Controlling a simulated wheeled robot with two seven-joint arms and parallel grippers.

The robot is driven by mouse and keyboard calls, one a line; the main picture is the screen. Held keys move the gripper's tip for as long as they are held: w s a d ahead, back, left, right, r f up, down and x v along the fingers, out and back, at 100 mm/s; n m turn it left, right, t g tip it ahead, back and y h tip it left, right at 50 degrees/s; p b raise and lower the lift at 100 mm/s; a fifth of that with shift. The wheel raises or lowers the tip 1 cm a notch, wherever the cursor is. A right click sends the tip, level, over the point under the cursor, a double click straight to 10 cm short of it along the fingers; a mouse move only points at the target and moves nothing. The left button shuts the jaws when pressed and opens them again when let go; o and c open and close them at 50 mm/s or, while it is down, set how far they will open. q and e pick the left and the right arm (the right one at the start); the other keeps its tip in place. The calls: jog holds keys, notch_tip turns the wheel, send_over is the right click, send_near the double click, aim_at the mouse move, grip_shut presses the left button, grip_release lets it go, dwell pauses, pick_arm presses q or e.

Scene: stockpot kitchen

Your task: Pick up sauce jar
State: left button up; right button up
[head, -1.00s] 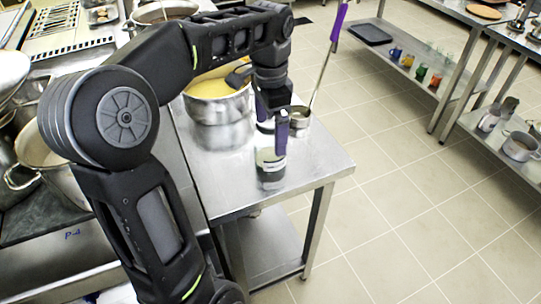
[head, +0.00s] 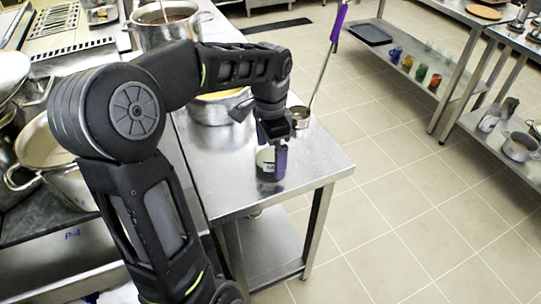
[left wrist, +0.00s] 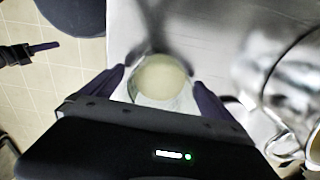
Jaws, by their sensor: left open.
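The sauce jar (head: 265,158), pale with a dark label, stands upright on the steel table. In the left wrist view its round cream top (left wrist: 161,78) shows between two purple fingers. My left gripper (head: 272,160) is open and lowered around the jar, one finger on each side. In the head view its near finger hides part of the jar. I cannot tell whether either finger touches it. A dark shape with a purple finger at the left of the left wrist view looks like my right gripper (left wrist: 42,47); its opening is unclear.
A steel pot (head: 217,108) with yellow contents stands behind the jar. A small metal container (head: 299,117) with a purple-handled utensil (head: 338,22) in it is close behind the gripper. The table (head: 315,165) is bare to the right and front.

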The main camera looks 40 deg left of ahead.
dwell(0.6)
pick_arm(q)
jog(key=c, duration=2)
notch_tip(320, 180, up, 10)
jog(key=shift+p, duration=0.55)
